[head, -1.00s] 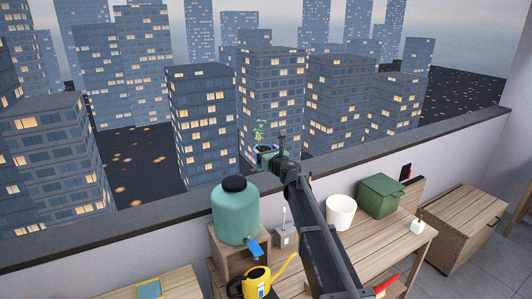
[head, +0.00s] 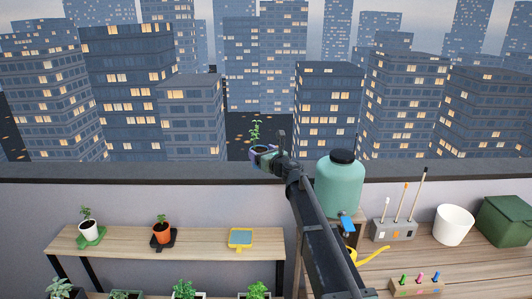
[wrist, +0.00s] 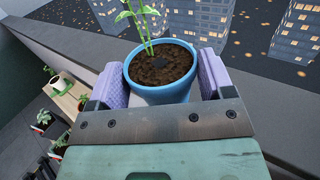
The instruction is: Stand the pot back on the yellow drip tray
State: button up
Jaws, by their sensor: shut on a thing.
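A blue-rimmed pot (wrist: 160,88) with dark soil and a green seedling is held upright between the two purple pads of my gripper (wrist: 160,80) in the wrist view. In the head view my gripper (head: 264,153) holds it high, in front of the parapet and the city, with the seedling (head: 255,132) standing above it. The yellow drip tray (head: 241,238), with a blue middle, lies empty on the right part of the wooden shelf, below and left of my gripper.
On the shelf (head: 200,246) stand a white pot (head: 89,230) on a green tray and an orange pot (head: 161,231) on a dark tray. Several plants sit lower down. A teal tank (head: 340,184), white bucket (head: 453,225) and green box (head: 505,222) are right.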

jog(key=s+a+f+n+g+y+b, duration=0.1)
jog(key=s+a+f+b, duration=0.1)
jog(key=f+b, duration=0.5)
jog(key=s+a+f+n+g+y+b, duration=0.2)
jog(key=a+f+b, duration=0.1)
jog(key=f+b, duration=0.4)
jog(key=s+a+f+n+g+y+b, duration=0.1)
jog(key=s+a+f+g+y+b, duration=0.1)
jog(key=f+b, duration=0.6)
notch_tip(320, 180, down, 2)
jog(key=shift+a+f+n, duration=0.1)
jog(key=shift+a+n, duration=0.2)
notch_tip(320, 180, down, 7)
jog(key=b, duration=0.6)
jog(key=shift+b, duration=0.4)
jog(key=shift+f+b, duration=0.2)
jog(key=shift+b, duration=0.15)
jog(key=o, duration=1)
